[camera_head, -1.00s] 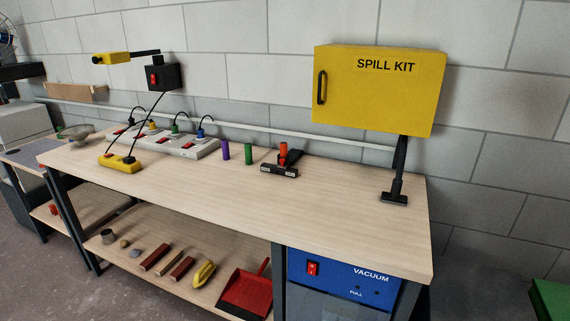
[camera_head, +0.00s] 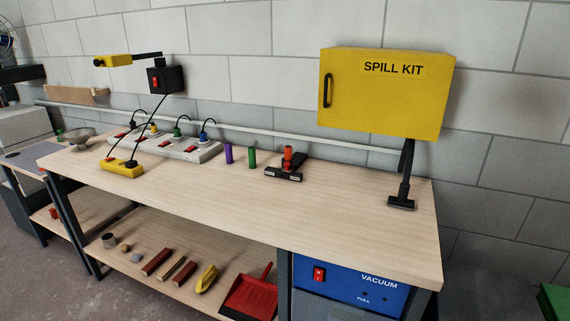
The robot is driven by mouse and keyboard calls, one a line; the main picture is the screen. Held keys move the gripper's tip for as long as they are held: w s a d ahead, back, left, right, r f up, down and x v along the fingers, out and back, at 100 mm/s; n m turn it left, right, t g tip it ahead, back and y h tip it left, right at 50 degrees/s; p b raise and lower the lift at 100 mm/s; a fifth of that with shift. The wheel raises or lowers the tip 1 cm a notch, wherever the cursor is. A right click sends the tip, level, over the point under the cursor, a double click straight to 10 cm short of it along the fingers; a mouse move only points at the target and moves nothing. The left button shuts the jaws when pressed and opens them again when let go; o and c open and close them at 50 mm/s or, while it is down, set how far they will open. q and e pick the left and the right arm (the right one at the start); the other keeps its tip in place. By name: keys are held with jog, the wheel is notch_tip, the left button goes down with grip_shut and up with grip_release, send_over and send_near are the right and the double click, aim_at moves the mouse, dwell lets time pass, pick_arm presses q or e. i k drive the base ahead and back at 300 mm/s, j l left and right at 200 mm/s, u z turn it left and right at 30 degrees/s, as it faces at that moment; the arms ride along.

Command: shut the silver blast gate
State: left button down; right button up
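I cannot make out a silver blast gate in the head view. A blue vacuum unit (camera_head: 350,289) with a red switch stands under the right end of the workbench (camera_head: 270,211). A black upright fitting (camera_head: 404,190) stands at the right end of the bench top, below the yellow spill kit cabinet. Neither of my grippers is in view.
The yellow spill kit cabinet (camera_head: 386,93) hangs on the wall, door shut. A red dustpan (camera_head: 250,294) lies on the lower shelf. The bench front is clear.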

aim_at(287, 165)
jog(key=i+j, duration=0.2)
jog(key=j, duration=0.15)
jog(key=i+j+z, duration=0.1)
jog(key=j, duration=0.2)
jog(key=i+j, duration=0.25)
jog(key=i+j+z, duration=0.1)
jog(key=j, duration=0.35)
jog(key=i+j, duration=0.25)
jog(key=j, duration=0.15)
jog(key=l+z, duration=0.05)
